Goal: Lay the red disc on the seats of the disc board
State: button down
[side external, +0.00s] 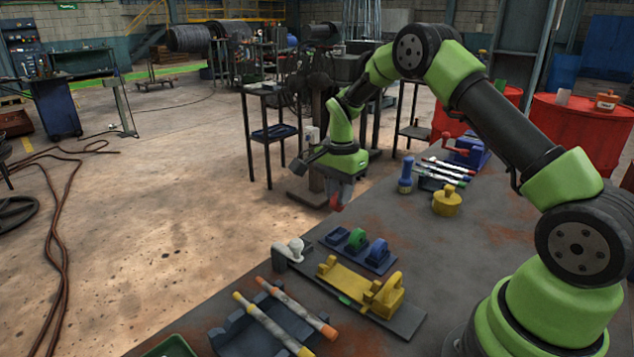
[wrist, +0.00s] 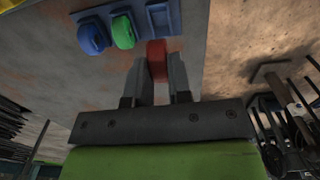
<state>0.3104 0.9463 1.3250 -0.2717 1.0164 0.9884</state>
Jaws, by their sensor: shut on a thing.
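The red disc (side external: 335,197) is held in my gripper (side external: 341,182), above the far side of the bench in the side view. In the wrist view the red disc (wrist: 157,60) stands on edge between the two fingers of my gripper (wrist: 158,72). The disc board (side external: 380,268) lies on the bench, lower in the side view and apart from the disc. It carries a green disc (side external: 357,240) and a blue disc (side external: 378,251), both upright. Its left seat (side external: 337,236) is empty; this seat (wrist: 161,18) shows just beyond the red disc in the wrist view.
A yellow fixture (side external: 360,285) and a white lever piece (side external: 290,250) stand near the board. Striped rods (side external: 270,318) lie on a rack in front. A blue peg (side external: 405,176) and a yellow pot (side external: 447,202) stand to the right. Bare bench lies between pot and board.

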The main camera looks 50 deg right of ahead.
jog(key=shift+f, duration=3.3)
jog(key=c, duration=1)
grip_release()
jog(key=shift+o, duration=0.2)
notch_tip(320, 180, up, 10)
jog(key=shift+f, duration=0.1)
